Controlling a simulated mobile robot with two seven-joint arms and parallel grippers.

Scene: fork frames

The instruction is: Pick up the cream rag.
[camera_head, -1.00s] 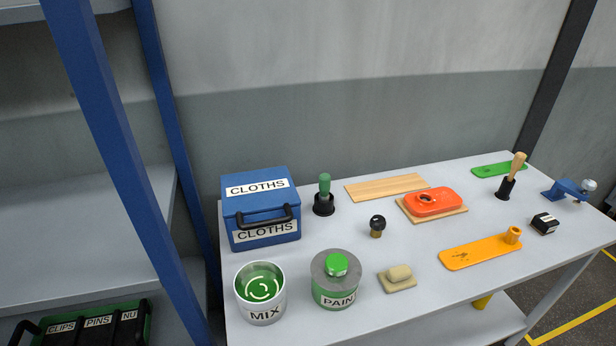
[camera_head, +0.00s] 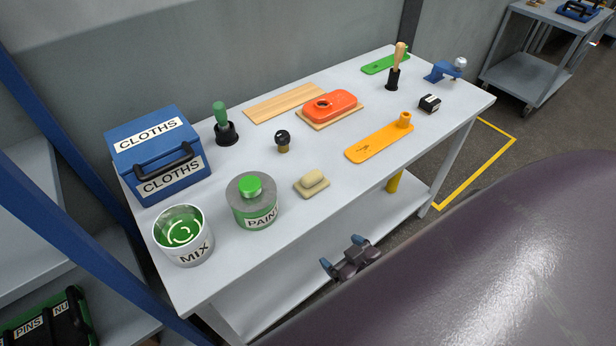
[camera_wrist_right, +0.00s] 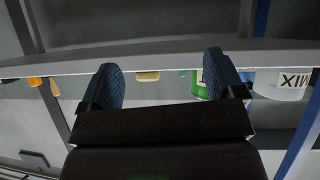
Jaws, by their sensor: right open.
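The cream rag (camera_head: 311,182) appears as a small raised cream lump on a flat cream base. It lies near the front edge of the grey table (camera_head: 300,225), right of the paint can. In the right wrist view, a strip of it (camera_wrist_right: 147,76) shows at the table edge, between my fingers in the picture. My right gripper (camera_head: 344,253) is open and empty, in front of the table edge and apart from the rag. Its two blue fingertips also show spread in the wrist view (camera_wrist_right: 160,66). My left gripper is not in view.
A paint can (camera_head: 254,215) and a mix pot (camera_head: 183,240) stand left of the rag. An orange plate (camera_head: 372,147) with a peg lies to its right. A dark knob (camera_head: 282,140) and a blue cloths box (camera_head: 155,150) stand behind. Bare tabletop surrounds the rag.

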